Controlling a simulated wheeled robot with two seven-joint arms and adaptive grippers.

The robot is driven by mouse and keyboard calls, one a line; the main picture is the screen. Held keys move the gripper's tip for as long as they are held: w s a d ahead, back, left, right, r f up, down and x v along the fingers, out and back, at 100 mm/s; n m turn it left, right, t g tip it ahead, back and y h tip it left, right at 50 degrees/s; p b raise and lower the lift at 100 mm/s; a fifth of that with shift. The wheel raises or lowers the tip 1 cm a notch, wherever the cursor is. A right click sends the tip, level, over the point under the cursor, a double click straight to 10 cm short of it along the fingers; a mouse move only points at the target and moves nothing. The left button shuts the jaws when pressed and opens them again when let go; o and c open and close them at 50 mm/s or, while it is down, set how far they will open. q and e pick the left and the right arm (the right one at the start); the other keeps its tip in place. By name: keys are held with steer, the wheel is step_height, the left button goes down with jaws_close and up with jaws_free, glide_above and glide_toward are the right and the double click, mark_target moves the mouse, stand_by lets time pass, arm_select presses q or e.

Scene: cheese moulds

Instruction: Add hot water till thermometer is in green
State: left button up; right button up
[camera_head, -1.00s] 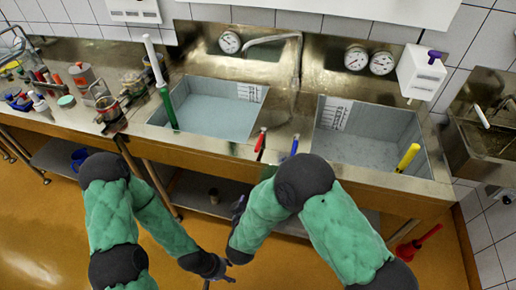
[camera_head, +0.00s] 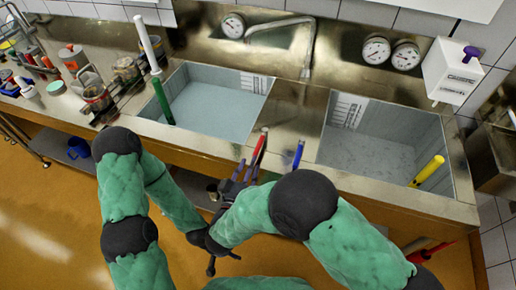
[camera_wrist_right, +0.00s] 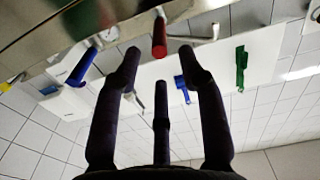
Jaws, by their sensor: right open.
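A red lever (camera_head: 259,148) and a blue lever (camera_head: 298,154) stick out from the counter front between two steel basins. The left basin (camera_head: 262,112) and right basin (camera_head: 436,132) hold pale water. A round dial (camera_head: 233,26) is above the left basin; two dials, left (camera_head: 376,50) and right (camera_head: 405,56), are above the right one. Their readings are too small to tell. My right gripper (camera_head: 248,172) is open and empty just below the red lever; in the right wrist view the lever (camera_wrist_right: 159,38) shows beyond its fingers. My left gripper (camera_head: 213,262) is low, partly hidden.
A white and green stick (camera_head: 161,100) leans in the left basin; a yellow handle (camera_head: 428,171) stands in the right. A white dispenser (camera_head: 453,70) hangs at right. Jars and tools crowd the counter's left end. A blue mug (camera_head: 79,148) is on the lower shelf.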

mark_target(257, 148)
steer(key=b+x, duration=0.1)
steer(key=x, duration=0.6)
steer(key=shift+w+b, duration=0.2)
steer(key=shift+b, duration=0.1)
jaws_close()
